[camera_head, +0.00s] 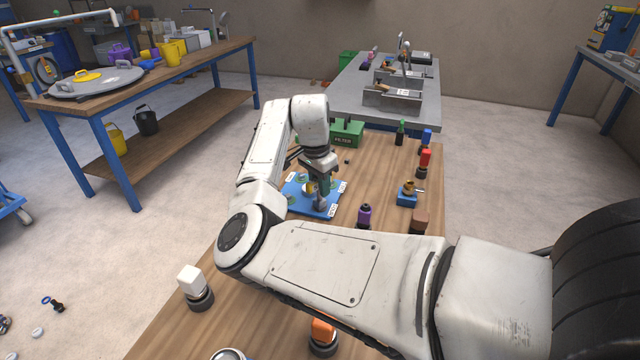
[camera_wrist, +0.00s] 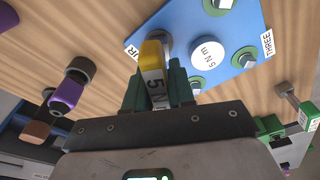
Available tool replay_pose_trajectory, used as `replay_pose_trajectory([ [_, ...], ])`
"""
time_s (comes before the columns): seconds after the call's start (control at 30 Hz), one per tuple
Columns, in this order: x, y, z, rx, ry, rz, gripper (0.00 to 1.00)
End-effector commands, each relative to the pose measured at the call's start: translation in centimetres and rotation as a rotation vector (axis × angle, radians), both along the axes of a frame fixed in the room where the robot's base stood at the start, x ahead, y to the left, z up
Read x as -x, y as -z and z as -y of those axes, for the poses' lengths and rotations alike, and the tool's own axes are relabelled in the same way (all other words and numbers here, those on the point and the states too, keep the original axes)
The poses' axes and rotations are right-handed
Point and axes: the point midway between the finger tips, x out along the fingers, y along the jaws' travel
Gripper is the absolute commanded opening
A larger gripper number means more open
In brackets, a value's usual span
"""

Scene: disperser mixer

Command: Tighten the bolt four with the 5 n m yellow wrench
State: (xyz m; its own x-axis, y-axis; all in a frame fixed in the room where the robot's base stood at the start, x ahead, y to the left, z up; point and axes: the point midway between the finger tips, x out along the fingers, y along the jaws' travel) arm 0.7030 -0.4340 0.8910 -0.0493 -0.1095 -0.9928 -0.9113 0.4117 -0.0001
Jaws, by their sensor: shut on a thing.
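My gripper (camera_head: 319,178) is over the blue bolt plate (camera_head: 299,207) on the wooden table. In the wrist view, my gripper's green fingers (camera_wrist: 158,95) are shut on the yellow wrench (camera_wrist: 153,57), whose label reads "5 N". The wrench's far end is at the plate's corner by a label ending in "UR" (camera_wrist: 132,52). A round metal part (camera_wrist: 163,39) shows there; the bolt is mostly hidden, and I cannot tell whether the wrench is seated on it. The blue plate also shows in the wrist view (camera_wrist: 240,22), with a white "5 N m" disc (camera_wrist: 207,53) and a "THREE" label (camera_wrist: 267,44).
A purple-topped tool (camera_head: 365,214), a red one (camera_head: 424,159) and a brass part on a blue block (camera_head: 407,196) stand right of the plate. A green filter box (camera_head: 346,133) stands behind it. A white-topped tool (camera_head: 194,285) is at the front left.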

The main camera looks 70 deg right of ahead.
Motion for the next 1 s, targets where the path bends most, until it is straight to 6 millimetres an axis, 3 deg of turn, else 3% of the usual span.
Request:
replay_pose_trajectory([
  [0.23, 0.07, 0.03, 0.02, -0.001, 0.036, -0.001, 0.00],
  [0.63, 0.14, 0.14, -0.05, -0.002, 0.458, -0.001, 0.00],
  [1.0, 0.17, 0.16, -0.09, -0.002, 0.502, -0.002, 0.00],
])
